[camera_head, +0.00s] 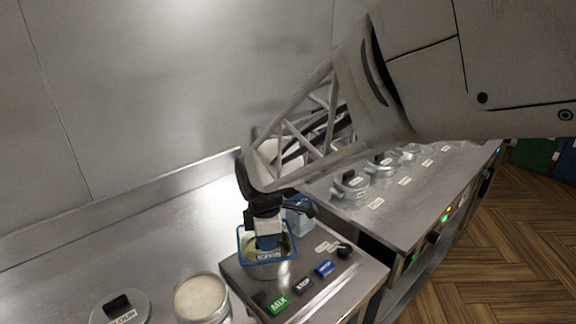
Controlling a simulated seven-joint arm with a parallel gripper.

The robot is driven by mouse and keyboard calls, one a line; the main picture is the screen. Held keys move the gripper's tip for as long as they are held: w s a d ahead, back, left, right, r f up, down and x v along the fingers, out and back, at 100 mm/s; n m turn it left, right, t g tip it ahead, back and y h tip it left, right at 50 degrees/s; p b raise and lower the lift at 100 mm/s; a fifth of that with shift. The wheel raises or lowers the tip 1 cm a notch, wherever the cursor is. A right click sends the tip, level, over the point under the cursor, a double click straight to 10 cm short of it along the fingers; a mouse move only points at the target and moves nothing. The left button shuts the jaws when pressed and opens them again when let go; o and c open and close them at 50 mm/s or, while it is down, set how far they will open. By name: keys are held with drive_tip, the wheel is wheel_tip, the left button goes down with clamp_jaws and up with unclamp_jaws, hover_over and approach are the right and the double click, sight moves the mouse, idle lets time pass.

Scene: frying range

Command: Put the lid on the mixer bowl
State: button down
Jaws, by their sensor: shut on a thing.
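My gripper (267,226) is shut on the blue grip of a square, see-through lid with a blue rim (241,256). A label with unreadable lettering is on the lid's front. The lid is over the mixer bowl (270,270), at the left end of the mixer's steel base (310,293). Something pale yellow shows through the lid. The lid and my gripper hide most of the bowl, and I cannot tell whether the lid touches the bowl's rim.
The mixer base has green, black and blue buttons and a black knob (344,250). An open round container of pale powder (201,297) and a black-handled round lid (121,309) are at left. Several lidded pots (350,182) sit at right. A steel wall stands behind.

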idle(0.4)
drive_tip(key=c, duration=0.5)
unclamp_jaws()
drive_tip(key=shift+r, duration=3.45)
drive_tip(key=shift+c, duration=0.3)
clamp_jaws()
